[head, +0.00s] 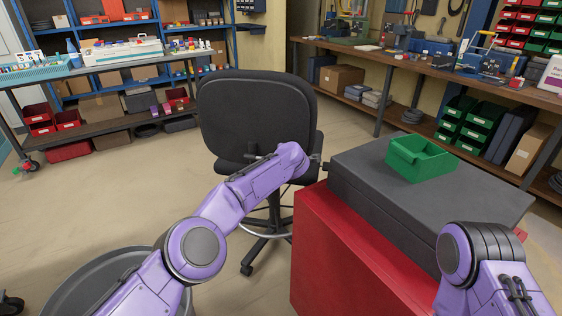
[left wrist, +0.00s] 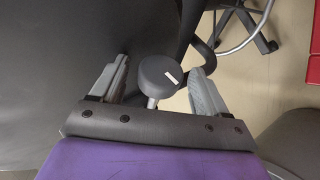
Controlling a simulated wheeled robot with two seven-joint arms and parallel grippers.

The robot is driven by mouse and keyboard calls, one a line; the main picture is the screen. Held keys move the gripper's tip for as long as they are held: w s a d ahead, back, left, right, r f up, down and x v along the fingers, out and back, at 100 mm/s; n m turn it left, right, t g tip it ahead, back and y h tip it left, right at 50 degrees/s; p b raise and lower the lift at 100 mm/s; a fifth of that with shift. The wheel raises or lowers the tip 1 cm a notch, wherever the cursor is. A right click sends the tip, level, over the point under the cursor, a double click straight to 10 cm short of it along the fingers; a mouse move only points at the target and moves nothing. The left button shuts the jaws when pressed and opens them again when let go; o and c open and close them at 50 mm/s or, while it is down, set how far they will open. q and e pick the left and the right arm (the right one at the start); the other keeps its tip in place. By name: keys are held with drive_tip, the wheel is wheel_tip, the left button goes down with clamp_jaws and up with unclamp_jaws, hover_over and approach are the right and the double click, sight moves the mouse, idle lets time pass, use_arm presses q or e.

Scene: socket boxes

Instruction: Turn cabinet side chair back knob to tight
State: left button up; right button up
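The black office chair (head: 258,105) stands ahead of me, its backrest facing me. In the left wrist view, a round dark knob (left wrist: 160,76) with a white mark on its face sits on a short light stem. My left gripper (left wrist: 165,78) is open, with one finger on each side of the knob; small gaps show between fingers and knob. In the head view the left gripper (head: 314,158) reaches the lower right of the backrest, and the knob is not clearly visible there. My right gripper is out of view; only the right arm shows at lower right.
A red cabinet (head: 335,262) with a dark grey top (head: 440,195) stands close right of the left gripper. A green bin (head: 420,158) sits on it. A round grey bin (head: 95,285) is at lower left. Workbenches line the back. Floor left of the chair is clear.

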use_arm(q)
drive_tip(key=shift+s+d+r+p, duration=0.25)
drive_tip(key=shift+r+p, duration=0.1)
drive_tip(key=shift+r, duration=0.15)
drive_tip(key=v, duration=0.9)
drive_tip(key=shift+s+a, duration=0.2)
drive_tip(key=shift+s, duration=0.2)
drive_tip(key=shift+f, duration=0.15)
